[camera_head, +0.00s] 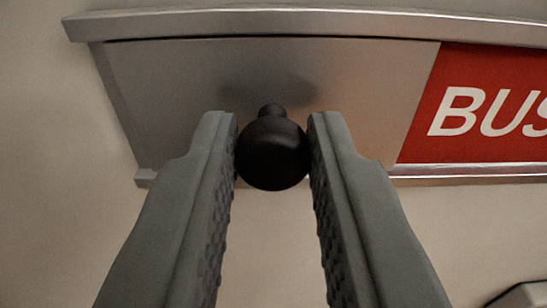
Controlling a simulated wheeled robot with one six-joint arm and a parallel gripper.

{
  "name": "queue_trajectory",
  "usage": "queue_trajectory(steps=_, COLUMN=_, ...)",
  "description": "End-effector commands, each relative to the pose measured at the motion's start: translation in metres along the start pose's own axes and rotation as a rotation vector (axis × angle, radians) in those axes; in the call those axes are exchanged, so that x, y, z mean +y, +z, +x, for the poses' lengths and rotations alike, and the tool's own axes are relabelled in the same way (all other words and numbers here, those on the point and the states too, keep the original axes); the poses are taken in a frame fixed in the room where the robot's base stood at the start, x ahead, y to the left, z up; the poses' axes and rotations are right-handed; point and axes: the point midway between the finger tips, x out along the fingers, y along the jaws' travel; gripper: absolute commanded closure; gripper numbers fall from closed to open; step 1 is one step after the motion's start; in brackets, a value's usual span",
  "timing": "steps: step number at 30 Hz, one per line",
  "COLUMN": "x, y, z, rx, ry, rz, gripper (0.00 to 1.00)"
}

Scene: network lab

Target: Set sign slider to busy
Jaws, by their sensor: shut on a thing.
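The sign slider is a plain grey metal panel (370,90) running between an upper and a lower rail of the sign. A round black knob (272,153) sticks out from the panel. My gripper (273,150) is shut on the knob, one finger on its left side and one on its right. To the right of the panel a red field (480,75) shows with white letters "BUS", cut off by the picture edge. The panel covers the left part of the sign.
The upper rail (300,22) and lower rail (470,172) are silver metal. A plain beige wall (60,180) lies around the sign. A grey object (522,296) shows partly at the bottom right corner.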

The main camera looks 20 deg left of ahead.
Motion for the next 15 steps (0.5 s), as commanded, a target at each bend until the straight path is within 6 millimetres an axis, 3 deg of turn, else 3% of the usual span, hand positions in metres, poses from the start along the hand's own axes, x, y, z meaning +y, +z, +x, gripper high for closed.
queue_trajectory(steps=4, x=-0.0018, y=0.0002, z=0.0000, rx=0.000, ry=-0.003, rz=0.001, gripper=1.00)
queue_trajectory(steps=5, x=-0.0019, y=0.0002, z=0.0000, rx=0.000, ry=-0.003, rz=0.001, gripper=0.73)
queue_trajectory(steps=7, x=-0.0018, y=0.0002, z=0.0000, rx=0.000, ry=-0.003, rz=0.001, gripper=0.59)
queue_trajectory(steps=15, x=-0.0011, y=0.0001, z=-0.0002, rx=0.000, ry=-0.002, rz=0.001, gripper=0.58)
